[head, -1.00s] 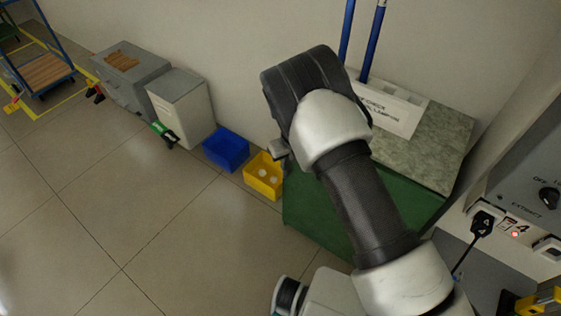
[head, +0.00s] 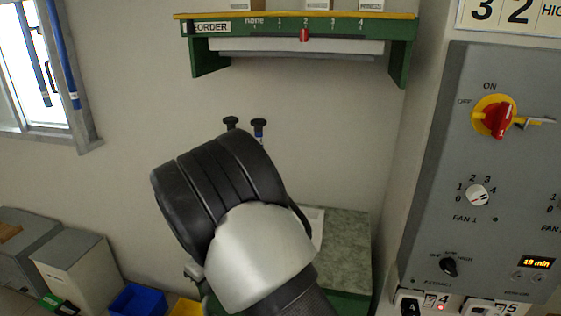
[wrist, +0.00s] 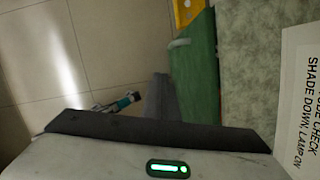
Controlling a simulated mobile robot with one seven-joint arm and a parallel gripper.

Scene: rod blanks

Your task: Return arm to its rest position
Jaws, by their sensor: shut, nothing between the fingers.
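My arm rises through the lower middle of the head view, bent at a black and silver joint, and hides most of my gripper there. In the wrist view my gripper (wrist: 161,98) shows as a dark shut finger shape beyond the pale hand body with its green light. Nothing is held in it. It points down past the edge of the green bench (wrist: 203,75), with tiled floor below.
A green shelf (head: 300,28) hangs above. A control panel (head: 490,190) is at right. Blue (head: 138,299) and yellow (head: 187,307) bins sit at lower left.

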